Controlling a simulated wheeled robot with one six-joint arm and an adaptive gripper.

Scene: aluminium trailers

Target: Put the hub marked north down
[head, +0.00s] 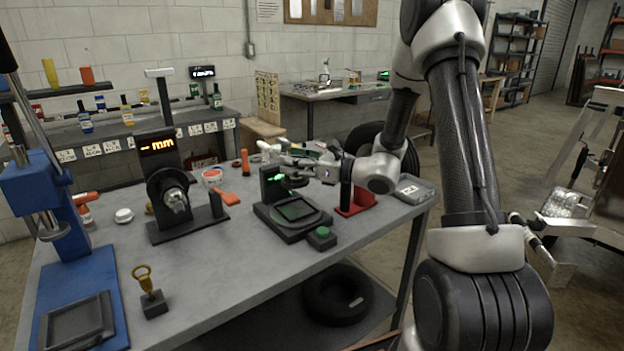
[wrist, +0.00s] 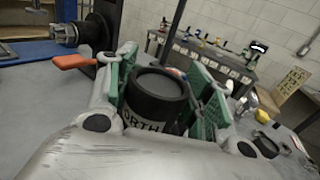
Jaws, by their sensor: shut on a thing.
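The hub marked north (wrist: 157,97) is a dark round cylinder with a pale label; the letters "ORTH" show in the wrist view. My gripper (wrist: 166,80) is shut on it, with a green-padded finger on each side. The hub shows there as a small dark shape (head: 294,182) under the fingers, above the plate. Its underside is hidden, and I cannot tell whether it touches anything.
A green button box (head: 321,238) stands in front of the device. A red stand (head: 356,202) and grey case (head: 412,191) are to its right. A dark chuck gauge (head: 174,205) and orange-handled tool (head: 230,198) are left.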

